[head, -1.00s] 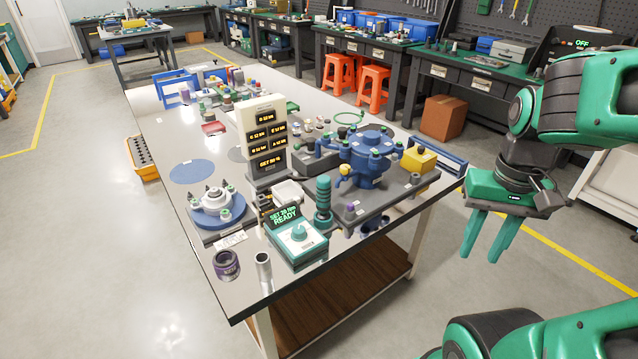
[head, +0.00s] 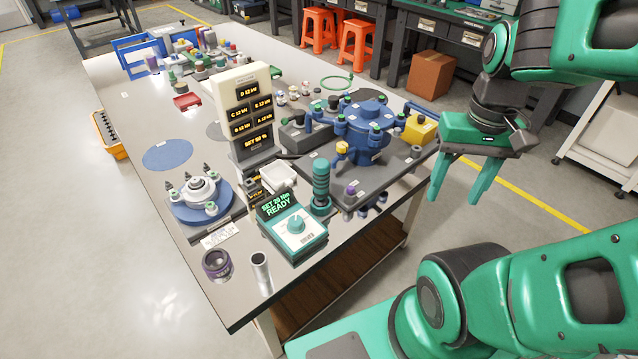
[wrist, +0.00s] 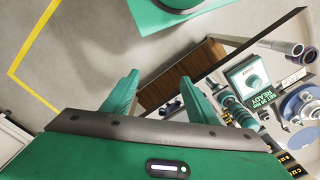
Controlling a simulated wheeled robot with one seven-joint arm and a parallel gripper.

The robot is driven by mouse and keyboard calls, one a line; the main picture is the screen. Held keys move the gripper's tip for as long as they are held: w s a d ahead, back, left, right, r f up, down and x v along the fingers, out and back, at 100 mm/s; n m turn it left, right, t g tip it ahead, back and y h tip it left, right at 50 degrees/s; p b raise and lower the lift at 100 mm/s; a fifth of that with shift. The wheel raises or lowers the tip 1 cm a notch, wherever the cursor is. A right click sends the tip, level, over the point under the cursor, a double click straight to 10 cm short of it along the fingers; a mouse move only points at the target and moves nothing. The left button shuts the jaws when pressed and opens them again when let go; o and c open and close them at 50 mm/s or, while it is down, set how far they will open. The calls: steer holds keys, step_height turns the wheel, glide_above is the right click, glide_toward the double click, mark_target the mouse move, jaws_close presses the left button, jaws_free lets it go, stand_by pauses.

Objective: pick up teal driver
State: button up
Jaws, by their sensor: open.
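The teal driver (head: 321,187), with a ribbed teal handle, stands upright near the table's front right edge. It is just right of the teal controller box (head: 296,232), whose screen reads SET 20 Nm READY. In the wrist view the ribbed driver (wrist: 237,110) is at the right, beside the controller (wrist: 246,72). My gripper (head: 456,195) is open and empty, fingers pointing down, off the table's right side and apart from the driver. Its two teal fingers (wrist: 158,85) also show in the wrist view. The driver's lower end is not clearly seen.
A blue flanged fixture (head: 367,130) on a grey base stands close behind and right of the driver. A white display tower (head: 250,110) stands behind it. A metal cylinder (head: 261,272) and a dark purple ring (head: 216,264) are at the front edge.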

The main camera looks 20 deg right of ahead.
steer(key=w+a+r+n, duration=0.2)
steer(key=w+a+n, duration=0.3)
steer(key=w+n, duration=0.75)
steer(key=n, duration=1.5)
glide_above(320, 172)
steer(key=w, duration=0.2)
steer(key=shift+s+d+f, duration=0.15)
steer(key=shift+d+f, duration=0.1)
steer(key=shift+f, duration=0.25)
steer(key=shift+a+f+n, duration=0.1)
steer(key=shift+f+n, duration=0.15)
steer(key=shift+f, duration=0.05)
step_height(320, 172, down, 5)
steer(key=shift+r, duration=0.1)
steer(key=shift+d+f, duration=0.15)
steer(key=shift+f, duration=1.2)
steer(key=shift+d+f, duration=0.1)
steer(key=shift+f, duration=1.2)
steer(key=shift+c, duration=0.4)
steer(key=shift+r, duration=0.1)
jaws_close()
